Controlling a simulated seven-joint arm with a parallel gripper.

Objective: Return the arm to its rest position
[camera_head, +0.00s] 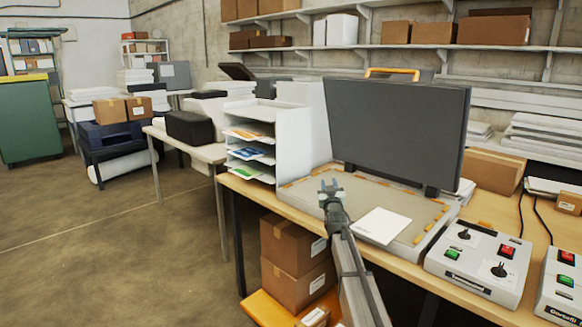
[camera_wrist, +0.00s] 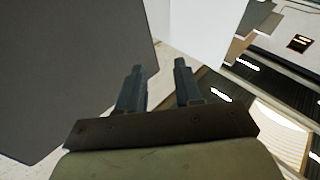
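My gripper (camera_head: 331,187) is raised in front of the laminator, above the front left part of its bed. In the wrist view my gripper (camera_wrist: 160,82) shows two dark fingers standing apart with nothing between them. The laminator has a tan bed (camera_head: 408,238) with orange marks along its edges and a dark upright panel (camera_head: 398,128) at the back. A white sheet (camera_head: 381,225) lies flat on the bed, to the right of my gripper. The dark panel also fills the left of the wrist view (camera_wrist: 70,70).
A control box (camera_head: 477,262) with red and green buttons sits at the table's right. A white paper tray rack (camera_head: 292,130) stands left of the bed. Cardboard boxes (camera_head: 292,243) are stacked below the table. Open floor (camera_head: 120,250) lies to the left.

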